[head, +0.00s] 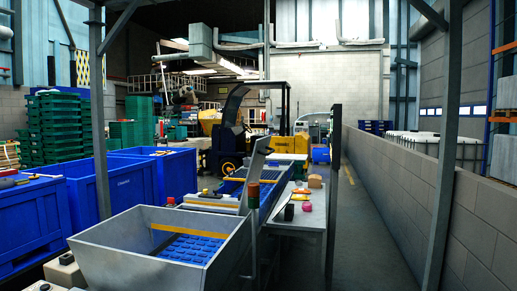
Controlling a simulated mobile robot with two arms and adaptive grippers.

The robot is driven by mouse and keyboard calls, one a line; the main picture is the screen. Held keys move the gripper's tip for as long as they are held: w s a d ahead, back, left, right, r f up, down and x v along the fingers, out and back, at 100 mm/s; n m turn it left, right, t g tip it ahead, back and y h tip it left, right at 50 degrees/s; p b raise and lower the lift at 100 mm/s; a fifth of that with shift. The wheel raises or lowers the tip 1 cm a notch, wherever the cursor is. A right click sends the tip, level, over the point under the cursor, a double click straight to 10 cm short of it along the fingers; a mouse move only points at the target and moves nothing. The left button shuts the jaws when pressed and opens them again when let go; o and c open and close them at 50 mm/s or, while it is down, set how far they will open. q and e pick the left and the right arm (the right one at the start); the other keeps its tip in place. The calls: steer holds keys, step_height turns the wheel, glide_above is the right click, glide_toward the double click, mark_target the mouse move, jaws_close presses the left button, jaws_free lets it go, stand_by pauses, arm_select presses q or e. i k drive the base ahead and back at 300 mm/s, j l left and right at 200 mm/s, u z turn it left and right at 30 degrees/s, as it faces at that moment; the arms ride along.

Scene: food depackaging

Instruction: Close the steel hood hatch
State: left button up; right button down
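A grey steel panel (257,163), which looks like the hood hatch, stands raised and tilted beside the blue conveyor (237,186), near the picture's middle. I cannot tell for certain that it is the hatch, and its hinge is not clear. A steel hopper (120,236) with a blue ribbed belt (188,248) in its bottom stands in front of it. A yellow bar (188,234) crosses the hopper. Neither of my grippers is in view.
A bench (302,216) with small coloured items stands right of the conveyor. Blue bins (112,186) fill the left side. A grey block wall (400,180) runs along the right, with a clear floor aisle (366,230) beside it. Steel posts (447,140) stand near. A forklift (228,140) is behind.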

mark_target(261, 147)
steer(key=i+l+u, duration=0.25)
steer(key=u, duration=0.15)
steer(key=i+l+u, duration=0.2)
steer(key=l+u, duration=0.25)
steer(key=i+j, duration=0.05)
steer(key=j, duration=0.05)
